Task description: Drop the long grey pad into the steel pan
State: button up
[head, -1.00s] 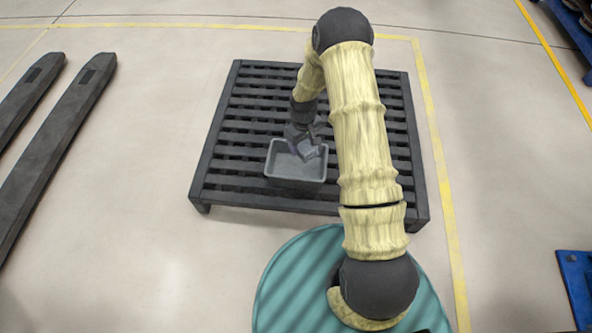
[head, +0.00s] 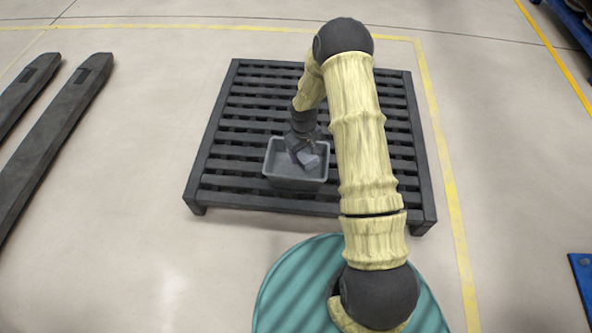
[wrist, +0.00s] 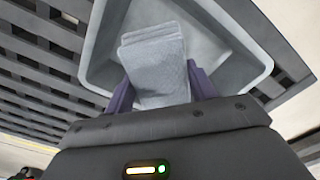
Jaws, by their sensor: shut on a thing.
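The long grey pad (wrist: 157,68) is held between the two purple-grey fingers of my gripper (wrist: 160,88) in the wrist view. Its far end sticks out over the inside of the steel pan (wrist: 262,62), a grey rectangular tub with sloping walls. In the head view the pan (head: 285,180) stands on a dark slatted pallet, and my gripper (head: 305,157) reaches down into its opening with the pad (head: 309,162) at its tip. Whether the pad touches the pan's floor I cannot tell.
The dark slatted pallet (head: 250,100) has bare slats around the pan. Two dark fork-like beams (head: 50,140) lie on the floor at the left. Yellow lines (head: 440,170) mark the floor. Blue objects (head: 582,285) show at the right edge.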

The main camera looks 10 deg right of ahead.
jog(key=o, duration=1)
jog(key=shift+r, duration=0.1)
notch_tip(320, 180, up, 17)
jog(key=p, duration=0.8)
jog(key=shift+r, duration=0.1)
